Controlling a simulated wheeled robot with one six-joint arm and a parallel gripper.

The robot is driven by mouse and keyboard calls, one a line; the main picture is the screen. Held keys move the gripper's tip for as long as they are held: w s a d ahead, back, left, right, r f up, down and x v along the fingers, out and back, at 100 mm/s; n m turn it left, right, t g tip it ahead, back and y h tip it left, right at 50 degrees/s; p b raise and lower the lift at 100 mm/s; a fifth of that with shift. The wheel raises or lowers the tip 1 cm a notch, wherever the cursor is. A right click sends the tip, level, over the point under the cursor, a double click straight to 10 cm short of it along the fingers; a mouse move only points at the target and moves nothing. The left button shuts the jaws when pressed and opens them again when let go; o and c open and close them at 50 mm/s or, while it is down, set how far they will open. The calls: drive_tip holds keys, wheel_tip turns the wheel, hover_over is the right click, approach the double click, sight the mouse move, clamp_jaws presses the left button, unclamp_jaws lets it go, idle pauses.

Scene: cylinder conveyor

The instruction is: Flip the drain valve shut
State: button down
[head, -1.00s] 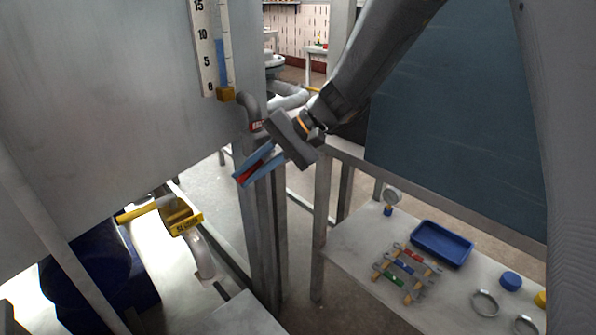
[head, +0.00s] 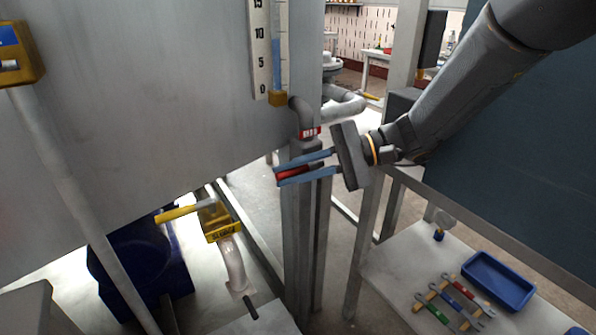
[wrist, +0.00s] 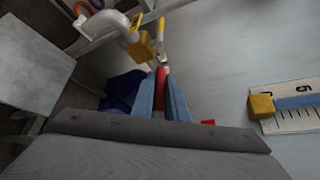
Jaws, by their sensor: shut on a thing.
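My gripper (head: 277,175) has its two blue fingers closed on a red handle (head: 293,173), in front of the grey post below the tank's right edge. The handle also shows between the fingers in the wrist view (wrist: 161,79). Just above is a grey elbow pipe (head: 302,112) with a red label (head: 310,133), too small to read surely. I take the red handle as the drain valve's; where it joins the pipe is hidden. A second valve, yellow and labelled sludge (head: 222,231), stands lower left with a yellow handle (head: 178,213), apart from my gripper.
The grey tank (head: 150,110) with a level gauge (head: 259,50) fills the left. At lower right a bench (head: 390,268) holds a blue tray (head: 499,281), several wrenches (head: 452,301) and a small gauge (head: 440,229). A dark blue panel stands behind my arm.

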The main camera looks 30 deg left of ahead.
drive_tip(key=shift+w+r, duration=0.1)
drive_tip(key=shift+w, duration=0.05)
drive_tip(key=c, duration=1.7)
unclamp_jaws()
drive_tip(key=shift+c, duration=0.2)
drive_tip(key=o, duration=0.8)
wheel_tip(320, 180, up, 7)
drive_tip(key=shift+a, duration=0.1)
wheel_tip(320, 180, up, 2)
drive_tip(key=shift+r, duration=0.15)
drive_tip(key=c, duration=0.8)
drive_tip(key=shift+r, duration=0.4)
drive_tip(key=shift+f, duration=0.1)
